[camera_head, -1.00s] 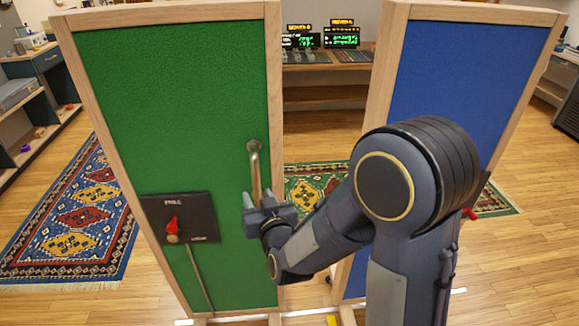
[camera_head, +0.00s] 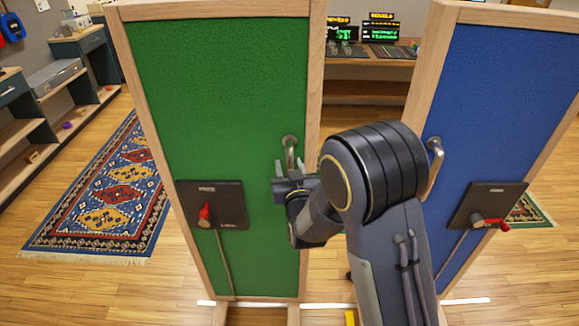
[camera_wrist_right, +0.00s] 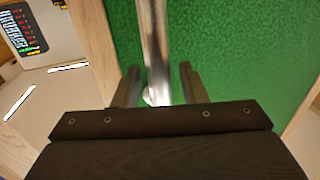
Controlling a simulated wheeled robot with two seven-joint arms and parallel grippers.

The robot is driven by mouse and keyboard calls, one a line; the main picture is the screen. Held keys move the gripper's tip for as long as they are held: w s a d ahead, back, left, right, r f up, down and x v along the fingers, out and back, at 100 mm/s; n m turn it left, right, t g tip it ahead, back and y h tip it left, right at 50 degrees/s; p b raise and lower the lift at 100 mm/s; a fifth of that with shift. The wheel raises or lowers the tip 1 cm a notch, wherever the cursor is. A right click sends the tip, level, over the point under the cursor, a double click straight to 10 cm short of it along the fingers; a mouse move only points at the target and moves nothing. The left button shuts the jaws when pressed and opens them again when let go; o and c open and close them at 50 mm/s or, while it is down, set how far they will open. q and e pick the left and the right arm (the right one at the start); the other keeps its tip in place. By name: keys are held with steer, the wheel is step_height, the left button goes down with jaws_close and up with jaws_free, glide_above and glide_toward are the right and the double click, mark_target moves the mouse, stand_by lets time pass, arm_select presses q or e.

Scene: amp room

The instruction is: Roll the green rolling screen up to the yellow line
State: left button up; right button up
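The green rolling screen (camera_head: 225,110) stands upright in a wooden frame at centre-left of the head view. It has a metal handle (camera_head: 289,150) near its right edge and a dark plate with a red lever (camera_head: 205,212) pointing up. My right gripper (camera_head: 291,172) is at this handle. In the right wrist view its two fingers (camera_wrist_right: 159,85) are open, one on each side of the handle bar (camera_wrist_right: 153,40), with gaps showing. A small yellow patch (camera_head: 350,318) shows at the bottom edge; I cannot tell if it is the yellow line. My left gripper is not in view.
A blue screen (camera_head: 490,110) with a handle and a sideways red lever (camera_head: 495,223) stands to the right. White strips (camera_head: 240,303) lie on the floor. A patterned rug (camera_head: 110,195) and shelves (camera_head: 35,130) are at left. A desk with lit displays (camera_head: 380,30) is behind.

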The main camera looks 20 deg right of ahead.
jaws_close()
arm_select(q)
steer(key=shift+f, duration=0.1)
